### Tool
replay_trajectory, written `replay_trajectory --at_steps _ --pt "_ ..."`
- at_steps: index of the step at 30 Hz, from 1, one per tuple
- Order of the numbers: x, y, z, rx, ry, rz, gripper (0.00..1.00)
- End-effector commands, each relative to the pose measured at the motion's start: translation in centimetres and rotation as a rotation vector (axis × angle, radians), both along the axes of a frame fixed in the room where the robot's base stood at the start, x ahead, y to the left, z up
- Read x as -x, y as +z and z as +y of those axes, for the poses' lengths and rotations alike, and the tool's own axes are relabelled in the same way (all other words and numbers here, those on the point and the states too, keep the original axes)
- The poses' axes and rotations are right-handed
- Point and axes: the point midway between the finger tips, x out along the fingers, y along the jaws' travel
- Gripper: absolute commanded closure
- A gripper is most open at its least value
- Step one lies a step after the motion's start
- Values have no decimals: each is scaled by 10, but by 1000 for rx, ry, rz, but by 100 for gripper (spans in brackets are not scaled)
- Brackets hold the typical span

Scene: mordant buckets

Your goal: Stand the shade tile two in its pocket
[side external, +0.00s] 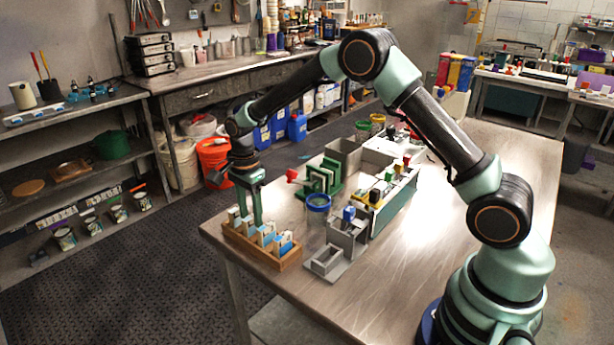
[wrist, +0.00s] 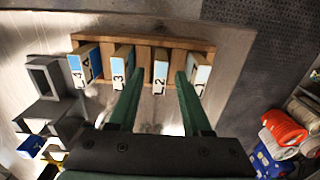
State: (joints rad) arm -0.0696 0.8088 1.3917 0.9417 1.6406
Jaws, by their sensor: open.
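A wooden rack (wrist: 135,42) holds several upright white tiles with blue upper parts, numbered 1 to 4. Shade tile two (wrist: 160,72) stands in it between tile three (wrist: 123,66) and tile one (wrist: 198,72). My gripper (wrist: 160,78) has its two green fingers apart, with tile two between their tips in the wrist view; I cannot tell whether they touch it. In the side view my gripper (side external: 257,222) points down over the rack (side external: 284,265). A small grey block with a rectangular opening (side external: 325,261) stands beside the rack; it also shows in the wrist view (wrist: 46,76).
Tile four (wrist: 86,64) stands at the rack's left end in the wrist view. Behind the grey block are a grey stand (side external: 347,239), a blue ring-topped jar (side external: 319,203), a green holder (side external: 320,178) and a partitioned box (side external: 392,205). The table's right side is clear.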

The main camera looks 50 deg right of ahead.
Motion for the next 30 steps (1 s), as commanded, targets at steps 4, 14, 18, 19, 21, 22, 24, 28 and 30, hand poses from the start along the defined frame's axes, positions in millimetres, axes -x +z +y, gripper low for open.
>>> replay_trajectory --at_steps 4,14,18,19,21,22,24,28,30 --pt "-1 30 0 0 0 -6 51" --pt "-1 91 0 0 0 -4 51" --pt "0 104 0 0 0 -2 51" --pt "0 105 0 0 1 -2 51" --pt "2 111 0 0 16 -7 51" --pt "3 115 -1 -1 29 -12 51" --pt "8 126 -3 -1 80 -30 51" --pt "29 155 -8 6 251 -88 51" --pt "44 170 -11 16 365 -123 51"
